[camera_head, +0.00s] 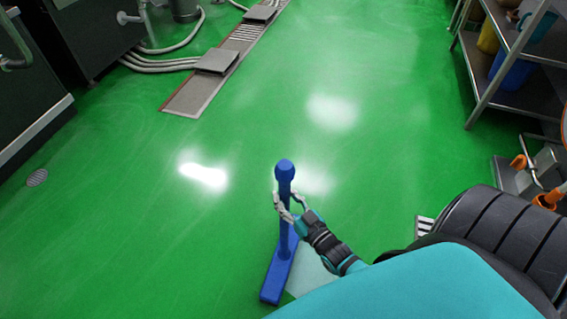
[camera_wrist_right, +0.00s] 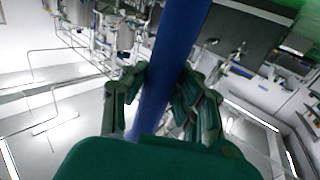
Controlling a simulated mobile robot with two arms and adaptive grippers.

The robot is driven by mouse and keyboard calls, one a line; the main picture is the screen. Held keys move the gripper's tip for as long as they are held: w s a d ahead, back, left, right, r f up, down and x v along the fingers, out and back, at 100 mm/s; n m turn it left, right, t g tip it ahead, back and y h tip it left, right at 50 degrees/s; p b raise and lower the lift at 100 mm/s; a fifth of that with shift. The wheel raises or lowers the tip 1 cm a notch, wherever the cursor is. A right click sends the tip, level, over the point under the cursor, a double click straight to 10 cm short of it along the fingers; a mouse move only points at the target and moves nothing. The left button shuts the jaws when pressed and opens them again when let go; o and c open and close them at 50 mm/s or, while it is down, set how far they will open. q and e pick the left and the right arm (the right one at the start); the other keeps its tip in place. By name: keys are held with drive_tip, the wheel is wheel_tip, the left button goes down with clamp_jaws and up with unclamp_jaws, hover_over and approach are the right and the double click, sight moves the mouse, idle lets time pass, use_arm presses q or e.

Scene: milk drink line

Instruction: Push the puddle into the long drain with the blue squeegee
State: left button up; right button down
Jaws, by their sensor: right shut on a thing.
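The blue squeegee (camera_head: 285,178) stands near upright at the lower middle of the head view, its long blue head low at the floor. My right gripper (camera_head: 287,203) is shut around its handle below the rounded top. In the right wrist view the blue handle (camera_wrist_right: 172,60) runs between the fingers. A pale grey-green patch (camera_head: 308,272) lies just right of the squeegee head, partly hidden by my arm; it may be the puddle, but I cannot tell for sure. The long drain (camera_head: 185,98) runs from the middle left toward the top. My left gripper is not in view.
Plates (camera_head: 216,61) lie across the drain, and pipes (camera_head: 165,64) reach it from dark machines at left. A metal shelf rack (camera_head: 490,75) stands at right. The green floor between is clear, with bright light reflections.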

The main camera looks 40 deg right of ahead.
drive_tip(key=shift+r, duration=0.15)
use_arm(q)
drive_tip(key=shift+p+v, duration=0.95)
drive_tip(key=shift+p, duration=0.05)
use_arm(e)
drive_tip(key=s+d, duration=0.5)
drive_tip(key=s, duration=0.2)
drive_tip(key=shift+d, duration=0.25)
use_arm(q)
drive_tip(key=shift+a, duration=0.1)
use_arm(e)
drive_tip(key=shift+d, duration=0.1)
use_arm(q)
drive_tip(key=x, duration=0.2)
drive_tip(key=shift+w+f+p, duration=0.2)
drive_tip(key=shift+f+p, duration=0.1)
drive_tip(key=shift+p, duration=0.1)
use_arm(e)
drive_tip(key=s+d, duration=0.5)
drive_tip(key=s, duration=0.2)
drive_tip(key=shift+d, duration=0.2)
drive_tip(key=shift+s, duration=0.1)
